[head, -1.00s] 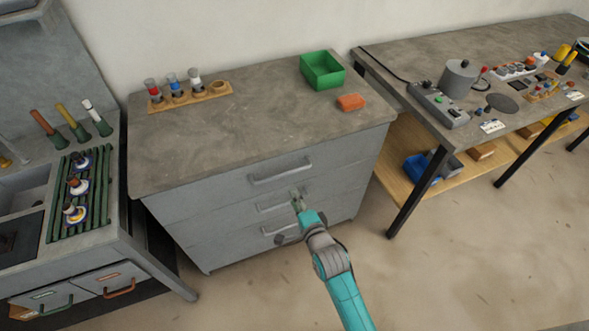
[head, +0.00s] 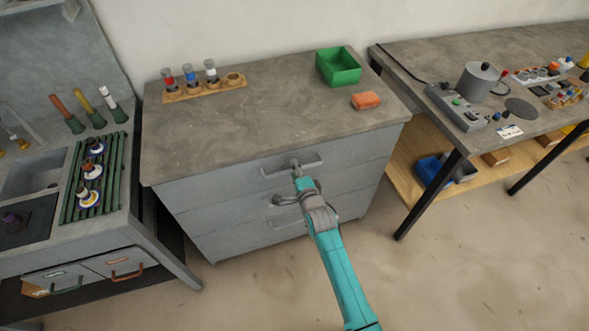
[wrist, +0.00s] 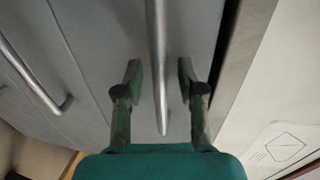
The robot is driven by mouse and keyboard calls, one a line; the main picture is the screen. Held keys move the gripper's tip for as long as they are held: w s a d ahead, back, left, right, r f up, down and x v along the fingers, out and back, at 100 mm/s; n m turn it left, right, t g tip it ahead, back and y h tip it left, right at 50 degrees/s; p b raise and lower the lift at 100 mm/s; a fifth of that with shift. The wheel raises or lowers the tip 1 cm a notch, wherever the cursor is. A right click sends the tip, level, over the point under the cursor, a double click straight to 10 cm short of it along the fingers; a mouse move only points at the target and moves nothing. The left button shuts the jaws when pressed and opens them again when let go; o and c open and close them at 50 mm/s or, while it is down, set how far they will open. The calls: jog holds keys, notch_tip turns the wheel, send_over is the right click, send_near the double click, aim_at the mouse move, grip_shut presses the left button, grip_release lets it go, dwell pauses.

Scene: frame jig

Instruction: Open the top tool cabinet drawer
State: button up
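The grey tool cabinet (head: 240,215) stands in the middle of the head view, its drawers stacked on the front. The top drawer (head: 215,188) looks shut, and its bar handle (head: 275,172) runs across its front. My gripper (head: 297,168) is at that handle in the head view. In the wrist view the handle (wrist: 157,60) passes between the two fingers of my gripper (wrist: 160,85). The fingers are apart, with a gap on each side of the bar. In the head view the gripper hides part of the handle.
A green bin (head: 340,66), an orange block (head: 366,100) and a wooden rack (head: 205,90) sit on the cabinet top. A workbench (head: 415,65) stands to the right and a sink unit (head: 105,215) to the left. The floor (head: 440,270) in front is clear.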

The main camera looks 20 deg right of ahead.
jog(key=shift+w, duration=0.2)
grip_shut()
